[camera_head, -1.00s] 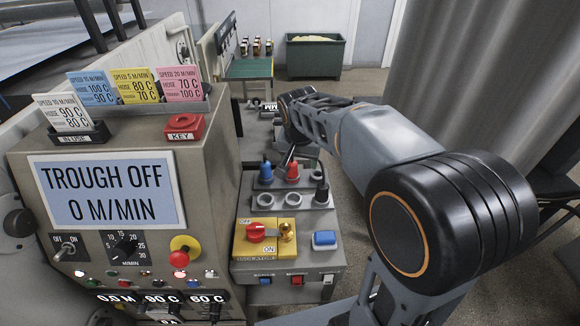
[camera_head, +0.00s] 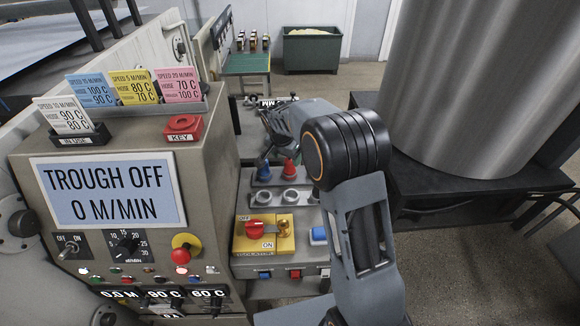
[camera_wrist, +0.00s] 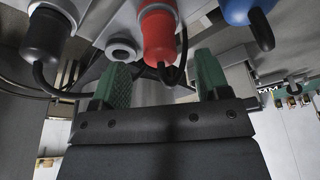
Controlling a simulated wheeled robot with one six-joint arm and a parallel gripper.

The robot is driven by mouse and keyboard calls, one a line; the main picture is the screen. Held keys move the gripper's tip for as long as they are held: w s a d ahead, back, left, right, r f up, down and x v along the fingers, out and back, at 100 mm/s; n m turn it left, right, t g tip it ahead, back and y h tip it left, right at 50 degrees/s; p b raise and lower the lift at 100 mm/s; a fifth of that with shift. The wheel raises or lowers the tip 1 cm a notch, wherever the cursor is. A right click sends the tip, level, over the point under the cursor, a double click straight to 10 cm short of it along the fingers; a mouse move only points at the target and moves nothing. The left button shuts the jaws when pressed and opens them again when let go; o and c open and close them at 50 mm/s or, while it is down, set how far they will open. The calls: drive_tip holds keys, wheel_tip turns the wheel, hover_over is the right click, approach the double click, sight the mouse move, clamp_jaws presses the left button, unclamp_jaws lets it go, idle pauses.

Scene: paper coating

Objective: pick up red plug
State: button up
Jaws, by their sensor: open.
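The red plug (camera_head: 290,170) stands in the upper row of the socket panel, right of the blue plug (camera_head: 264,172). In the wrist view, the red plug (camera_wrist: 158,36) shows large at the top centre, with its black cable hanging down. My gripper (camera_wrist: 160,80) has two green fingers, spread apart below the red plug and its cable. Nothing is clamped between them. In the head view my gripper (camera_head: 268,152) is at the far side of the red and blue plugs, and its fingers are hard to make out.
The wrist view also shows a black plug (camera_wrist: 47,38) and the blue plug (camera_wrist: 245,10) on either side, and an empty socket (camera_wrist: 122,50). The control cabinet (camera_head: 215,180) stands left of the panel. A large metal cylinder (camera_head: 465,90) stands at right.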

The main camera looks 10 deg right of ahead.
sight(289, 161)
drive_tip(key=shift+p+x, duration=0.75)
drive_tip(key=shift+x, duration=2.05)
drive_tip(key=shift+d, duration=0.1)
drive_tip(key=shift+r, duration=0.1)
drive_tip(key=shift+c, duration=0.2)
drive_tip(key=c, duration=1)
